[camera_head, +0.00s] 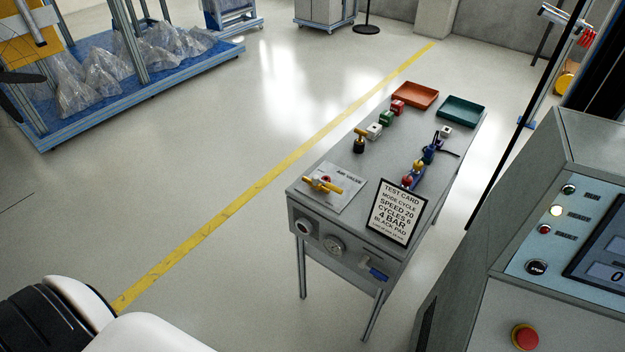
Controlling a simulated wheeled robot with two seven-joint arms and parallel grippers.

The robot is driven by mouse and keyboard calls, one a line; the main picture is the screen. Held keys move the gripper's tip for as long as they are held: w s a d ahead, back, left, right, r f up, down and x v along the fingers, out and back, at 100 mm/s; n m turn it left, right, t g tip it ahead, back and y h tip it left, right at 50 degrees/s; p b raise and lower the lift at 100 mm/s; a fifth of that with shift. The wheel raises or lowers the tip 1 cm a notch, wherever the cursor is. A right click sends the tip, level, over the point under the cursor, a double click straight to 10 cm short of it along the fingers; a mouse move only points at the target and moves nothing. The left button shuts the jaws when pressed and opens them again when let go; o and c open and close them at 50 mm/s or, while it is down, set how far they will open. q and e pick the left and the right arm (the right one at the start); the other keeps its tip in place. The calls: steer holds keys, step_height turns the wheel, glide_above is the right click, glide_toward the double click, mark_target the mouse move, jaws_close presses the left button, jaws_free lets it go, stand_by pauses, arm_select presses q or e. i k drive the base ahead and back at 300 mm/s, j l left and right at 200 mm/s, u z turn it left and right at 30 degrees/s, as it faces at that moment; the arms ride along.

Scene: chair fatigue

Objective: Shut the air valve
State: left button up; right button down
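The air valve (323,184) has a yellow lever handle with a red mark at its hub. It sits on a light plate (347,192) lettered "AIR VALVE", at the near left corner of the grey bench (345,155). Neither of my grippers is in view, and only a white and black part of my own body shows at bottom left.
A test card (394,212) stands just right of the valve. Coloured blocks, an orange tray (414,95) and a green tray (460,111) lie farther back. A blue-handled fitting (376,270) sticks out in front. A control cabinet (510,220) stands at right. Floor left of the bench is clear.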

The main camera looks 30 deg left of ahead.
mark_target(329, 185)
steer(key=k+u, duration=0.1)
steer(key=u, duration=0.6)
